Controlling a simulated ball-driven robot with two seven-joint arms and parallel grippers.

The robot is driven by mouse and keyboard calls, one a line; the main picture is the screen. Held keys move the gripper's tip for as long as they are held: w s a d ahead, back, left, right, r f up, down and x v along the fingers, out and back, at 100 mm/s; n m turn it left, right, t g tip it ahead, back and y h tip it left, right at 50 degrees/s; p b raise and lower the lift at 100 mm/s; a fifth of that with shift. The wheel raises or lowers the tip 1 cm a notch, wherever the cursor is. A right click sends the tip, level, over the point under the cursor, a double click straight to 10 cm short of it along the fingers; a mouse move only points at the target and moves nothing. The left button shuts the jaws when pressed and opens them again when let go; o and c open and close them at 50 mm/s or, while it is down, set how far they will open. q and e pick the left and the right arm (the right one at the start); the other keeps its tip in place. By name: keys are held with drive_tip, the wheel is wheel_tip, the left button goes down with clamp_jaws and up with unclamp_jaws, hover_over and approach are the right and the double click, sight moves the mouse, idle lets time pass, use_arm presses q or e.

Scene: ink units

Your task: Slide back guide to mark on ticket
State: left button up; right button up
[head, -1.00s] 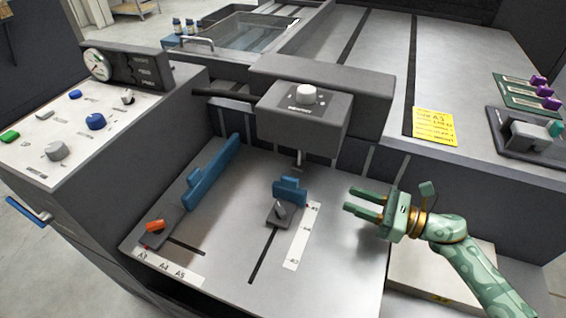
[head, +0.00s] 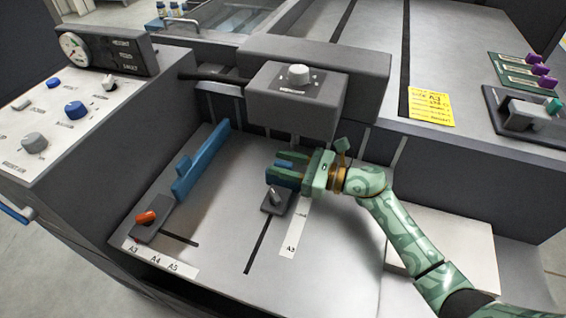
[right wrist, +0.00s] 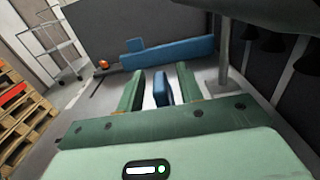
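The back guide (head: 284,164) is a small blue block on a dark slide with a grey lever (head: 276,194), in the middle of the metal feed table. My right gripper (head: 284,172) reaches in from the right with its fingers on either side of the block. In the right wrist view the block (right wrist: 162,88) stands between the two open fingers, with gaps on both sides. A white size strip (head: 293,247) lies beside the slot, with A3 readable at its near end; the gripper hides its far part. The yellow ticket (head: 431,106) has handwriting that seems to include A3. My left gripper is out of view.
A long blue side guide (head: 203,162) with an orange lever (head: 146,216) stands to the left, by a strip marked A3, A4, A5. A grey head unit (head: 296,97) overhangs behind the back guide. The near table area is clear.

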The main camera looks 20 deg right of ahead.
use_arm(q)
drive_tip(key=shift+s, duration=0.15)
use_arm(e)
drive_tip(key=shift+w+a, duration=0.1)
drive_tip(key=shift+a, duration=0.05)
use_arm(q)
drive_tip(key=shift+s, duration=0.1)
